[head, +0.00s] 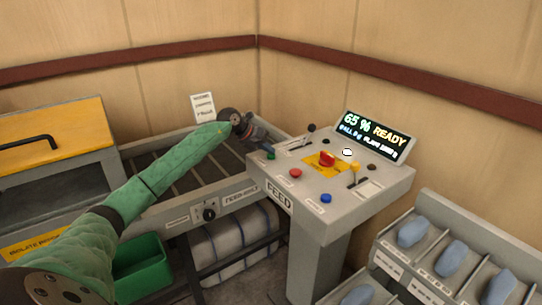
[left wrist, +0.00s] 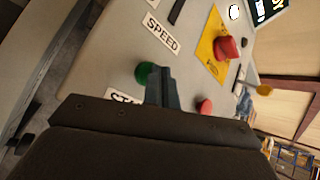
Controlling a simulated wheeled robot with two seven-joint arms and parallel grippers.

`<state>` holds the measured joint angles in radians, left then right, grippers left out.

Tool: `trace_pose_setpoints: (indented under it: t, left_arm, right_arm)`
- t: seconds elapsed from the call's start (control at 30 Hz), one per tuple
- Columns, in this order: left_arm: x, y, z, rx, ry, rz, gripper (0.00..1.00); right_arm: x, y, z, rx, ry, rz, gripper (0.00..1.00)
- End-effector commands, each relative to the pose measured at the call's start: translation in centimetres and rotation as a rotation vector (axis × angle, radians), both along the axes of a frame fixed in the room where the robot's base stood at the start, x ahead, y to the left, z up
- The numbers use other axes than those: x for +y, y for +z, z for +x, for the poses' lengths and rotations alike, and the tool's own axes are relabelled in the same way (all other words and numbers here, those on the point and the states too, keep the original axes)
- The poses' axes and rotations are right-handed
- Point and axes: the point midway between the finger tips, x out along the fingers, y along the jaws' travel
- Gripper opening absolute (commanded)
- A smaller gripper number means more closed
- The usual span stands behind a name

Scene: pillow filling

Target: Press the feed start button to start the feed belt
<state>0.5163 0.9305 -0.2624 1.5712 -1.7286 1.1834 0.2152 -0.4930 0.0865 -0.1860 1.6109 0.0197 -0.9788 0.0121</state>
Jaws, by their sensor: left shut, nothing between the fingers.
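The control console (head: 325,205) marked FEED stands at the centre right of the head view. A green button (head: 271,155) sits at its left front corner. In the left wrist view the green button (left wrist: 146,72) is beside a label reading "STA", partly hidden by my gripper. My left gripper (head: 264,144) is shut and empty, its fingertips close to the green button. In the left wrist view the fingertips (left wrist: 163,76) overlap the button's right side; I cannot tell whether they touch it. My right gripper is not in view. The feed belt (head: 180,172) lies behind my left arm.
The console also carries a red emergency button (head: 327,158), a red button (head: 296,173), a blue button (head: 326,198) and levers. A display (head: 376,136) reads 65 % READY. A green bin (head: 142,265) and a rack (head: 430,262) with blue pieces stand nearby.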

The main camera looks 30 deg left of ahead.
Motion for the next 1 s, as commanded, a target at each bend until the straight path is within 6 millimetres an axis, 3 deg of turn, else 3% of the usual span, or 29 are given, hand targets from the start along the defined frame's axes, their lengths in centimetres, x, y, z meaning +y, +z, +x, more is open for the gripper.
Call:
trace_pose_setpoints:
  t: [0.67,1.0]
  left_arm:
    - [0.0,-0.4,0.0,0.001,-0.001,0.0,0.0]
    - [0.0,0.9,0.0,0.001,0.001,0.0,0.0]
  right_arm:
    - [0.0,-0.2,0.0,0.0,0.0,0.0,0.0]
    - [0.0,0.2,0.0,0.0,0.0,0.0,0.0]
